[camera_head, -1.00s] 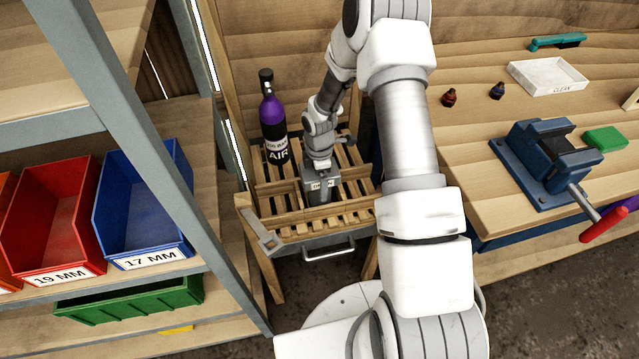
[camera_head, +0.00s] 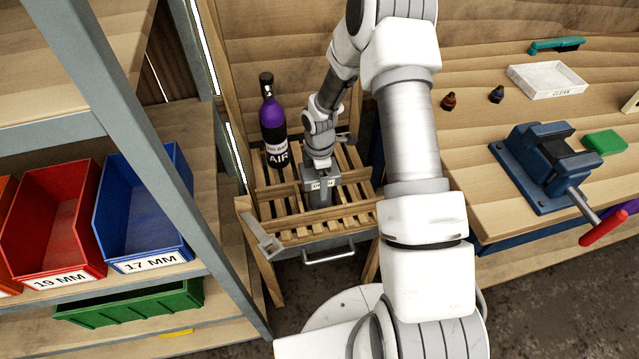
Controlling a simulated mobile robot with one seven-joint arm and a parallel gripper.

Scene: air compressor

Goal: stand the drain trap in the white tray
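The white tray (camera_head: 546,80), marked CLEAN, lies on the workbench at the upper right and looks empty. My gripper (camera_head: 319,196) points down among the wooden slats of a low stand left of the bench, far from the tray. A grey block with a small pale label shows at my gripper; I cannot tell whether it is part of the gripper or a thing in it. My fingertips are too small and hidden to read. I cannot pick out the drain trap for certain. A small brown-red piece (camera_head: 449,101) and a small dark blue piece (camera_head: 497,94) stand on the bench left of the tray.
A purple and black bottle (camera_head: 271,118) marked AIR stands on the slatted stand (camera_head: 290,226), close left of my arm. A blue vise (camera_head: 548,160), a green block (camera_head: 604,141) and a teal brush (camera_head: 556,45) are on the bench. Shelves with bins (camera_head: 142,220) stand at left.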

